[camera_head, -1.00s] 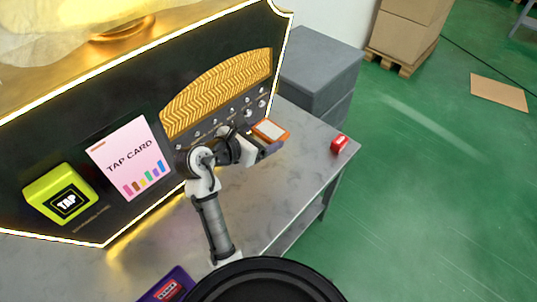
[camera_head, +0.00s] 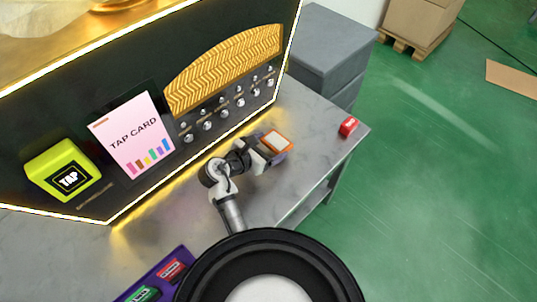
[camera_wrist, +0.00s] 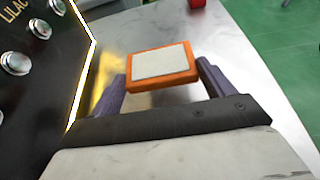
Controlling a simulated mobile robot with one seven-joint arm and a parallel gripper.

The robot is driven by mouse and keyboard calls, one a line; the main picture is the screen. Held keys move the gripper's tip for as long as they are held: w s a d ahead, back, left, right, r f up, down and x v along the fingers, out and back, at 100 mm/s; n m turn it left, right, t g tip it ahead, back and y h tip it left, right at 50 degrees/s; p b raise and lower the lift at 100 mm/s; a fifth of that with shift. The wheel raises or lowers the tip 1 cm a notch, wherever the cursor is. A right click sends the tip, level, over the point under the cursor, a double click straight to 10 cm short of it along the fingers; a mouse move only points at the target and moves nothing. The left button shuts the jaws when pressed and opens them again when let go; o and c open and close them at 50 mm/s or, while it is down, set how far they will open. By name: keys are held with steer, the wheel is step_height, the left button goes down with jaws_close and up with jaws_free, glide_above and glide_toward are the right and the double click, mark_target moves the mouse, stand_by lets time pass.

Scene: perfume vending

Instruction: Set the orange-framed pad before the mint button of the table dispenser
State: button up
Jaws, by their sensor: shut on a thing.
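My gripper (camera_wrist: 162,84) is shut on the orange-framed pad (camera_wrist: 160,62), a grey-white square in an orange frame. In the head view the pad (camera_head: 277,141) is held over the table, to the right of the dispenser's lower front edge. The table dispenser (camera_head: 150,100) is a dark panel with a glowing rim and a gold herringbone plate. Several round silver buttons (camera_head: 240,103) sit in rows below that plate. In the wrist view, buttons (camera_wrist: 15,63) show at the left, one near the label "LILAC". I cannot make out which button is mint.
A small red box (camera_head: 348,127) stands near the right edge of the grey table (camera_head: 310,105). A purple tray (camera_head: 187,257) with red and green items lies at the lower left. A yellow-green TAP box (camera_head: 62,170) stands at left. Grey drawers (camera_head: 325,50) stand behind.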

steer(key=shift+f, duration=2.15)
steer(key=o, duration=1)
steer(key=shift+f, duration=0.15)
steer(key=b+v, duration=0.1)
steer(key=v, duration=1.1)
